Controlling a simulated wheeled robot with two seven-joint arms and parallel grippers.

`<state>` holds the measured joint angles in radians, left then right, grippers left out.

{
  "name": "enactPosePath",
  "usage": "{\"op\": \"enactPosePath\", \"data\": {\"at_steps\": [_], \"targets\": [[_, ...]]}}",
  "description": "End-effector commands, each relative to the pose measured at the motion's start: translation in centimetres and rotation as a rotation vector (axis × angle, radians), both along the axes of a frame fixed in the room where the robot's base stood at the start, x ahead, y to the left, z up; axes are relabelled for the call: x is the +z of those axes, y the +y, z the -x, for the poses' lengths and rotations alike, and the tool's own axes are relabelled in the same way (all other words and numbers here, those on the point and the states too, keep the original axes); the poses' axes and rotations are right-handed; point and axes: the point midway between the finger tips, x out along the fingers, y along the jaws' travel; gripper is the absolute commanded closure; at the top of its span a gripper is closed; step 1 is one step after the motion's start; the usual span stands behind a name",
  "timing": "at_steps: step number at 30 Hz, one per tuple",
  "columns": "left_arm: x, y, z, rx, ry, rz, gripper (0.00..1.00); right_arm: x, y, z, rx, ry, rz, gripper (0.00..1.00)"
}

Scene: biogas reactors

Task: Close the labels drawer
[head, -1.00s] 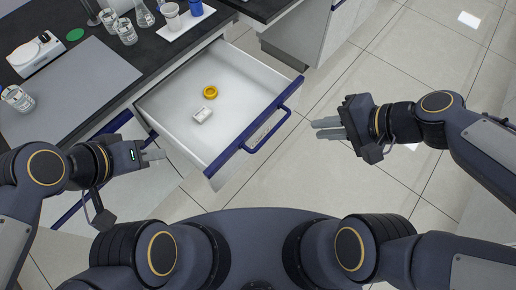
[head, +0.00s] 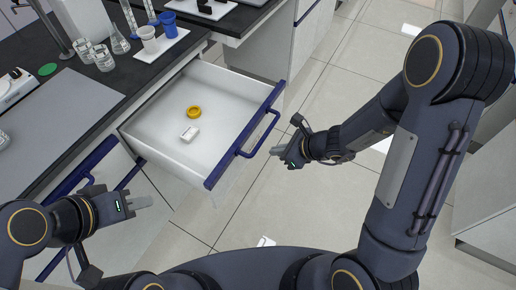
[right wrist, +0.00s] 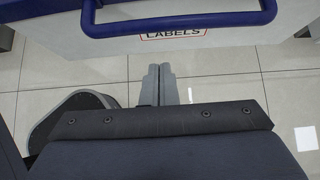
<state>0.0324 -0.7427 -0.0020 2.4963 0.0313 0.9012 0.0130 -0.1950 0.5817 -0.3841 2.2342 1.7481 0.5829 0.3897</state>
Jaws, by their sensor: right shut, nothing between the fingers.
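The labels drawer (head: 160,128) stands pulled out from the bench, with a white inside and a blue front edge and handle (head: 262,128). A yellow ring (head: 193,112) and a small white box (head: 189,133) lie in it. In the right wrist view the drawer front shows a LABELS sign (right wrist: 173,33) under the blue handle (right wrist: 180,18). My right gripper (head: 276,151) is shut and empty, just outside the drawer front, apart from the handle. My left gripper (head: 140,202) is at the lower left, in front of the cabinet; its fingers look close together, but their gap is unclear.
The black bench top (head: 110,75) holds glass beakers (head: 103,58), a white cup (head: 148,40) and a blue cup (head: 168,21) on a white tray (head: 170,42). Tiled floor (head: 340,195) is clear right of the drawer.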

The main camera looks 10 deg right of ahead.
Motion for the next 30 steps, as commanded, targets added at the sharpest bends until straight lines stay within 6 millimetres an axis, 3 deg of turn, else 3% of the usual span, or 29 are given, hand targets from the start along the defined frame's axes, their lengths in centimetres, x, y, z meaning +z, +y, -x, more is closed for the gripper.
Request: {"op": "enactPosePath", "data": {"at_steps": [1, 5, 12, 30], "targets": [[-0.6, 0.0, 0.0, 0.0, 0.0, 0.0, 0.69, -1.2, 0.8, -0.4, 0.005, 0.003, 0.0, 1.0], [-1.1, 0.0, 0.0, 0.0, 0.0, 0.0, 0.69, -2.9, 2.3, -1.5, 0.005, 0.002, 0.001, 1.0], [-0.3, 0.0, 0.0, 0.0, 0.0, 0.0, 0.69, -2.3, 4.8, -3.5, 0.004, -0.003, 0.001, 1.0], [-0.3, 0.0, 0.0, 0.0, 0.0, 0.0, 0.69, -2.4, 5.6, -4.1, 0.001, -0.002, -0.001, 1.0]]}}
